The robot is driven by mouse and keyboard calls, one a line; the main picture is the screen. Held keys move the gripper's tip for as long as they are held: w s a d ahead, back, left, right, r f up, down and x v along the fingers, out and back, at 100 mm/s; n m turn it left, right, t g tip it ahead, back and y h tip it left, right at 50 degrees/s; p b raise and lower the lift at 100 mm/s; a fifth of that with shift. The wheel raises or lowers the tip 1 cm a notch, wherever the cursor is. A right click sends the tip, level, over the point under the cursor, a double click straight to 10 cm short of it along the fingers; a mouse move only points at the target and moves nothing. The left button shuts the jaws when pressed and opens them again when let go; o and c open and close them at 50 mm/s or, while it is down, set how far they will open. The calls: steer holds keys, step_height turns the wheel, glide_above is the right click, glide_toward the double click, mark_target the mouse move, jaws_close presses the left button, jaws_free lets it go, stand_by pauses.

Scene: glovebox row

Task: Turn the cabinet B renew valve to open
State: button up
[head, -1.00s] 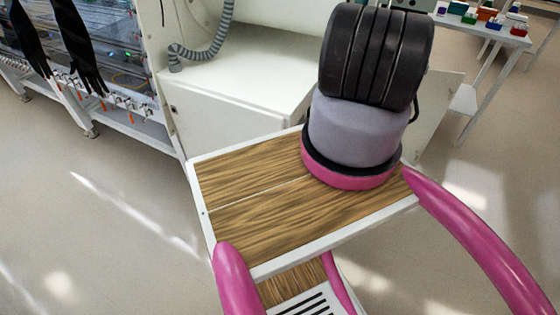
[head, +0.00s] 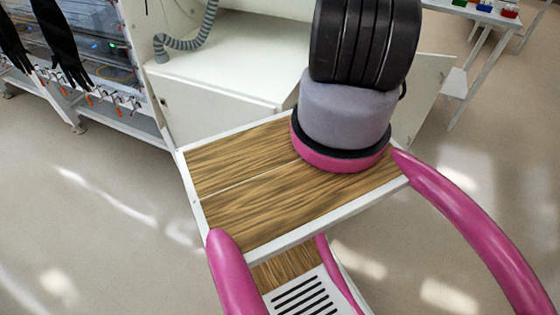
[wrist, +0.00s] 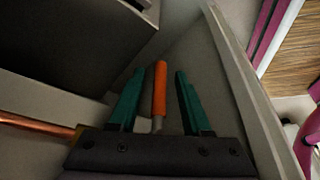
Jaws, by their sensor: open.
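In the wrist view, an orange lever handle (wrist: 159,88) stands on a pale metal fitting. My gripper (wrist: 158,73) is open, with one teal finger on each side of the handle and a gap on both sides. The handle's lower end is partly hidden by the gripper body. No label shows, so I cannot tell which cabinet this valve belongs to. In the head view, small orange handles (head: 90,100) hang from a row of valves under the glovebox front at upper left. My gripper is not visible in the head view.
In the wrist view, a copper pipe (wrist: 30,123) lies left of the gripper, with a dark panel (wrist: 70,45) above it. A pale upright edge (wrist: 245,80) runs close on the right. In the head view, black gloves (head: 62,45) hang at upper left; the floor at left is clear.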

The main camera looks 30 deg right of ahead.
jaws_close()
stand_by(1.4)
